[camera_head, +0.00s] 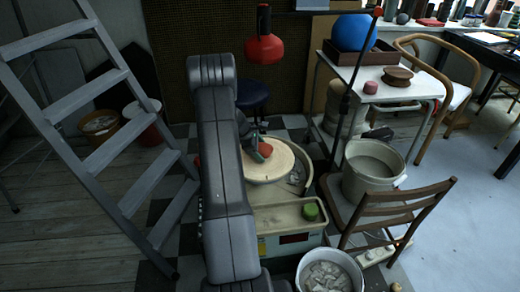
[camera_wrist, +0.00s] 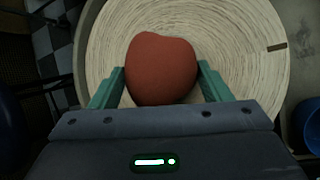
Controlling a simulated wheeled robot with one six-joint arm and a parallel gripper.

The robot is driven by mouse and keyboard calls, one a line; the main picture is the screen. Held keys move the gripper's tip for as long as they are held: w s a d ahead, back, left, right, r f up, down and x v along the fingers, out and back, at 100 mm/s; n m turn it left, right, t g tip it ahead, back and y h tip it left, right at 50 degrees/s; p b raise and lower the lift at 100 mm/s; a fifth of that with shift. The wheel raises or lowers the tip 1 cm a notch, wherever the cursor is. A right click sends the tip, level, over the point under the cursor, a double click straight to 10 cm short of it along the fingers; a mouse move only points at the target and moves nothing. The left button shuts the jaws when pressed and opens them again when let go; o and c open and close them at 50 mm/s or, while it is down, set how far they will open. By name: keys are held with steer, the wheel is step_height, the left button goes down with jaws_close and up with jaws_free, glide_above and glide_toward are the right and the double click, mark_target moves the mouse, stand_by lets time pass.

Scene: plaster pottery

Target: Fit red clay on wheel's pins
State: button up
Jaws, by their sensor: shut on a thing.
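The red clay (camera_wrist: 161,66) is a rounded lump between the two green fingers of my gripper (camera_wrist: 161,84) in the wrist view. My gripper is shut on it, a finger on each side. In the head view the clay (camera_head: 265,149) shows small beside my arm, over the wheel's pale round disc (camera_head: 272,168). The disc (camera_wrist: 235,35) fills most of the wrist view behind the clay. I cannot tell whether the clay touches it. A small brown mark (camera_wrist: 277,47) lies near the disc's right edge. No pins can be made out; the clay and gripper hide part of the disc.
A green lump (camera_head: 311,211) sits on the wheel's tray (camera_head: 284,217). A bucket of pale scraps (camera_head: 329,275) stands in front. A wooden chair (camera_head: 390,209) with a grey bucket (camera_head: 371,170) is right. A red lamp (camera_head: 264,48) hangs behind; a stepladder (camera_head: 84,100) stands left.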

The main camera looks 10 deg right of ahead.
steer(key=shift+f+b, duration=0.6)
steer(key=shift+f, duration=0.15)
stand_by(0.6)
steer(key=o, duration=1.8)
steer(key=shift+f, duration=0.1)
steer(key=p+v, duration=0.2)
steer(key=v, duration=1.2)
